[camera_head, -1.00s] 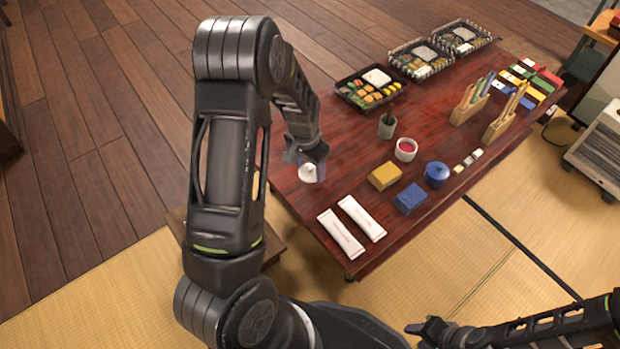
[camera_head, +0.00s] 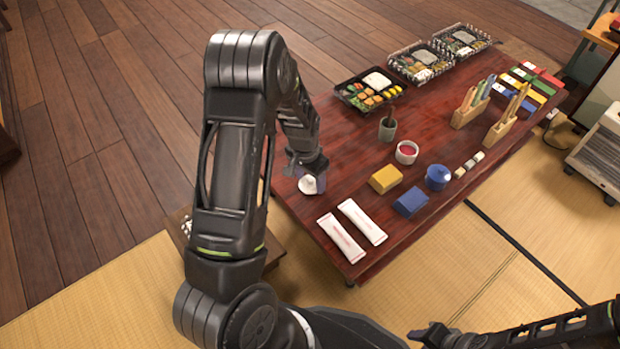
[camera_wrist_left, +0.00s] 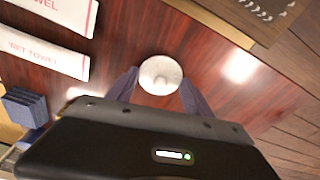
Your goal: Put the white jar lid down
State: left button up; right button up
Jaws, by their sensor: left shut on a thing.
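The white jar lid (camera_head: 308,186) is between the fingers of my left gripper (camera_head: 307,172), at the left part of the dark red table (camera_head: 345,160). In the left wrist view the round lid (camera_wrist_left: 160,75), with its small knob, sits between the two finger tips (camera_wrist_left: 158,82). The gripper is shut on it. The lid is at or close above the tabletop; I cannot tell if it touches. The white jar (camera_head: 406,153) with red contents stands open to the right. My right gripper (camera_head: 425,335) is at the bottom edge, and its jaws are unclear.
Two wet towel packets (camera_head: 342,238) lie near the front edge. A yellow box (camera_head: 385,179), a blue box (camera_head: 410,201) and a blue lidded jar (camera_head: 438,177) stand to the right. A bento tray (camera_head: 368,91) and a grey-green cup (camera_head: 387,130) are behind. The wood around the lid is clear.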

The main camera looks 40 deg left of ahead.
aim_at(307, 187)
pick_arm(q)
jog(key=o, duration=1.3)
jog(key=shift+f, duration=0.1)
jog(key=shift+o, duration=0.2)
jog(key=shift+r+p, duration=0.35)
jog(key=shift+r, duration=0.3)
notch_tip(307, 187, up, 11)
jog(key=s+p, duration=0.1)
jog(key=p, duration=0.3)
jog(key=shift+s, duration=0.25)
